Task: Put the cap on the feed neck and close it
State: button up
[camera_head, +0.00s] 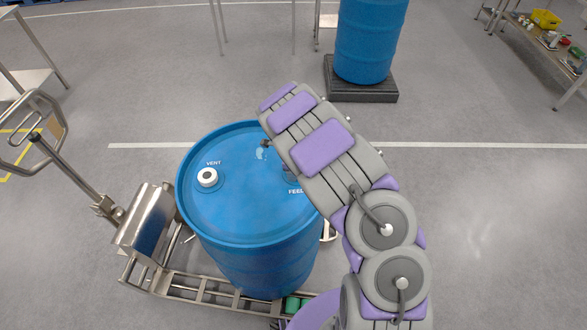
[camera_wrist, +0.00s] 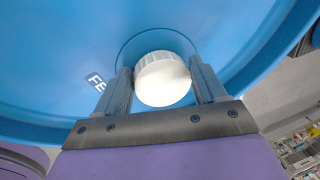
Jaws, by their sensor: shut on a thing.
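A blue drum (camera_head: 240,225) stands in front of me, and its lid carries the labels VENT and FEED. The feed neck is hidden in the head view by my arm. In the wrist view a white ribbed cap (camera_wrist: 163,79) sits between the two fingers of my gripper (camera_wrist: 163,88), which is shut on it. The cap is over a round recess (camera_wrist: 155,38) in the drum lid beside the partly covered FEED label (camera_wrist: 97,81). The cap hides the neck, so I cannot tell whether it is seated on it.
A white-capped vent neck (camera_head: 207,177) is on the lid's left side. The drum stands at a metal trolley (camera_head: 200,287) with a handle at left. Another blue drum (camera_head: 368,40) stands on a dark base (camera_head: 360,92) behind. A table with items (camera_head: 545,40) is at far right.

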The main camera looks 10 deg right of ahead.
jog(key=o, duration=1.1)
jog(key=shift+w+a+r, duration=0.15)
jog(key=shift+w+r, duration=0.2)
jog(key=shift+w, duration=0.15)
jog(key=o, duration=0.5)
jog(key=shift+s+f, duration=0.15)
jog(key=shift+f, duration=0.05)
jog(key=shift+s, duration=0.1)
jog(key=s+a+r+p, duration=0.1)
jog(key=s+r+p, duration=0.1)
jog(key=r, duration=1.5)
jog(key=shift+s+a, duration=0.25)
jog(key=shift+s, duration=0.3)
jog(key=shift+f, duration=0.1)
